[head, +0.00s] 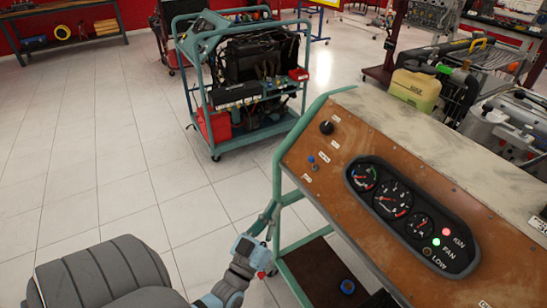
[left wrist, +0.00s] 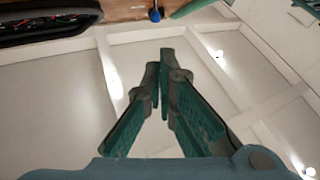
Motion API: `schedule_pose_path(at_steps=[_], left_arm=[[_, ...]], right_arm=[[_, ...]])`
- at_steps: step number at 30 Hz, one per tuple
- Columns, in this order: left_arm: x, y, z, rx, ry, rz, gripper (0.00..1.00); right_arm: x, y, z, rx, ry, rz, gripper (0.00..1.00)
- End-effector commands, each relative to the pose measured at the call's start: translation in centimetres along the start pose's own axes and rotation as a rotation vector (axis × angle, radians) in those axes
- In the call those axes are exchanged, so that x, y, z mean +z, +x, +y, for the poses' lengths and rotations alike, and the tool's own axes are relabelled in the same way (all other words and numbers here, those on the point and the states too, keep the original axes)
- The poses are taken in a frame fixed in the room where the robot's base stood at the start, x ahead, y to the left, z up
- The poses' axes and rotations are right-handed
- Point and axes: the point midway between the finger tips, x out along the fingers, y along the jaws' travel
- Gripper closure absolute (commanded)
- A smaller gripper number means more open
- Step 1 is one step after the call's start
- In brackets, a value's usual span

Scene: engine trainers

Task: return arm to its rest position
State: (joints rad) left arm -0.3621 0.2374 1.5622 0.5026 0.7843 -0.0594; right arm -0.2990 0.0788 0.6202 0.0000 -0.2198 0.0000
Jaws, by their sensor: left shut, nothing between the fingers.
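My left gripper (head: 272,212) is low in the middle of the head view, beside the left green leg of the engine trainer's stand. In the left wrist view its two teal fingers (left wrist: 162,75) meet at the tips with nothing between them. The sloping brown control panel (head: 315,205) is above and to the right of it. The panel carries a black gauge cluster (head: 410,215), a lit red IGN lamp, a lit green FAN lamp and a black knob (head: 326,127). My right gripper is out of view.
The green stand frame (head: 277,185) is close to the left gripper; I cannot tell whether they touch. Its dark lower shelf (head: 320,275) is to the right. Another engine trainer (head: 250,85) stands behind on a wheeled green frame. Tiled floor (head: 110,170) to the left is free.

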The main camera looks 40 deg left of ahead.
Motion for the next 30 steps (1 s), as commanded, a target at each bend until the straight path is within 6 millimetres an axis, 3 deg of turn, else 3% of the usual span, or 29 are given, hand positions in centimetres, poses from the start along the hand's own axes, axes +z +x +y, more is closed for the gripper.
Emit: schedule_pose_path(at_steps=[13,14,17,20,21,23,24,26,27,30], left_arm=[[0.5,0.1,0.1,0.003,-0.003,-0.021,1.00],[1.1,0.0,0.2,0.008,0.000,-0.048,1.00],[5.7,-1.5,-0.1,0.026,0.044,-0.224,1.00],[13.3,-6.3,-1.6,0.031,0.122,-0.517,1.00],[16.5,-9.2,-2.5,0.027,0.155,-0.655,1.00],[20.8,-14.5,-3.8,0.018,0.202,-0.865,1.00],[23.1,-18.4,-4.7,0.011,0.232,-1.004,1.00],[25.6,-24.6,-5.9,0.000,0.272,-1.206,1.00],[26.7,-28.8,-6.6,-0.006,0.296,-1.336,1.00],[27.6,-38.3,-7.6,-0.020,0.345,-1.615,1.00]], right_arm=[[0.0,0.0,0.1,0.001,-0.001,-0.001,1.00],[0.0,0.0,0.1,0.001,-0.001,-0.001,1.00],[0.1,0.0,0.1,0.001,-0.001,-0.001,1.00],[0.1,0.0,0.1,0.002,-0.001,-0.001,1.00],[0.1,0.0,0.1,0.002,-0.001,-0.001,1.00],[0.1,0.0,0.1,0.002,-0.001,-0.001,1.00],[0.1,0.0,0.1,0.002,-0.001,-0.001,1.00],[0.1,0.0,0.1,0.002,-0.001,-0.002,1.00],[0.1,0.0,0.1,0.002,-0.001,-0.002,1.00],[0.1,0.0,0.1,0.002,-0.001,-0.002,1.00]])
